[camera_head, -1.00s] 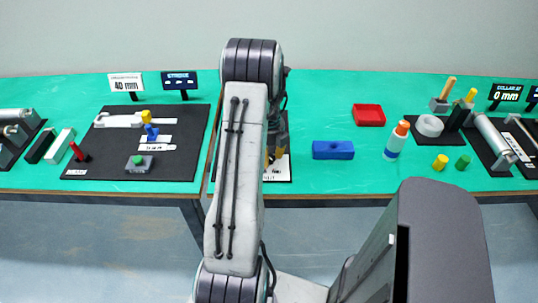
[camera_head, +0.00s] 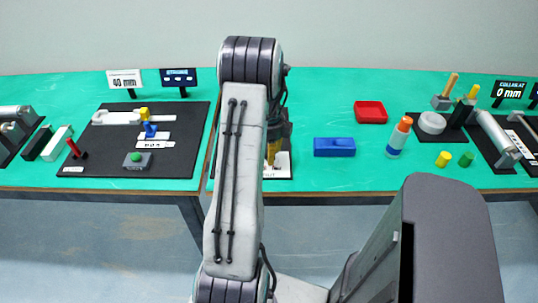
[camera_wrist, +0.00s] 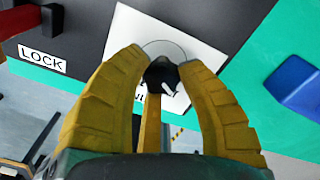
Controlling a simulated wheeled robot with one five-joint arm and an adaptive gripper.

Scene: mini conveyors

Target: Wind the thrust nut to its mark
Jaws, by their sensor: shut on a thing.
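A small dark knob-like part, apparently the thrust nut (camera_wrist: 161,76), sits over a white plate (camera_wrist: 205,45) in the wrist view. A thin ring is drawn on the plate around it. My gripper (camera_wrist: 164,62) has its two yellow fingers closed on the nut from both sides. A small white mark shows on the nut; a reference mark for it cannot be made out. The plate's lettering is mostly hidden by the fingers. In the head view my arm hides the nut, and one yellow finger of my gripper (camera_head: 273,150) shows beside it.
A LOCK label (camera_wrist: 42,57) lies on the dark board left of the plate. A blue block (camera_head: 334,147) stands to the right on the green table, with a red tray (camera_head: 370,111) behind it. A white-and-blue bottle with an orange cap (camera_head: 398,137) stands further right.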

